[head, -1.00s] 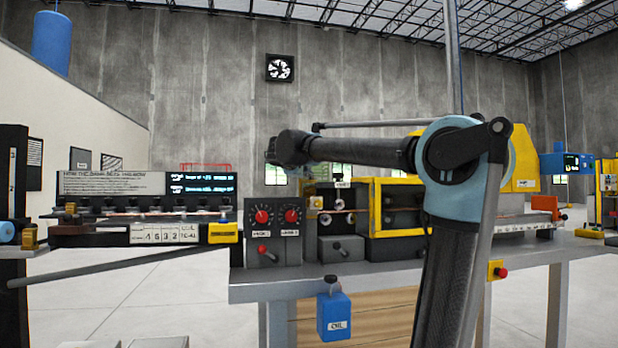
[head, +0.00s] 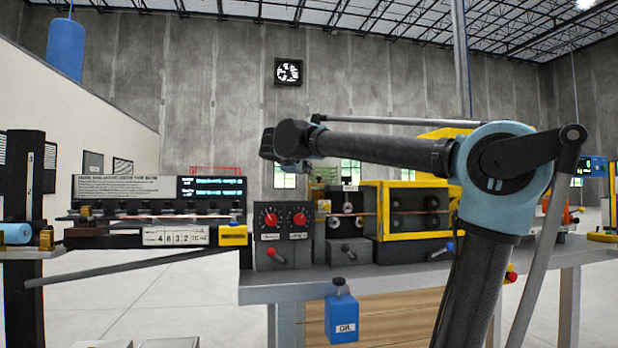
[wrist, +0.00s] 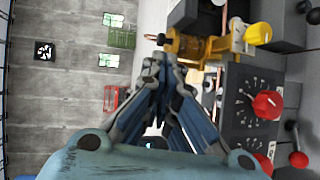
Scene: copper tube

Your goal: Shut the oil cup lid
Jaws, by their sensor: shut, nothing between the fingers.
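A blue container (head: 342,316) with a white label, seemingly "OIL", hangs at the front edge of the bench. It has a dark knob on top; I cannot tell whether a lid on it is open. A brass-coloured fitting (wrist: 190,46) shows beyond my fingertips in the wrist view. It may be the oil cup, but its lid cannot be made out. My gripper (wrist: 160,62) is shut and empty, its fingertips short of that fitting in the picture. In the head view my gripper (head: 268,146) is held high above the bench machines.
The grey bench (head: 300,290) carries a dark box with two red knobs (head: 284,222) and a yellow-framed machine (head: 408,208). A counter panel (head: 178,236) stands left. A thin copper line (head: 372,213) runs across the machines.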

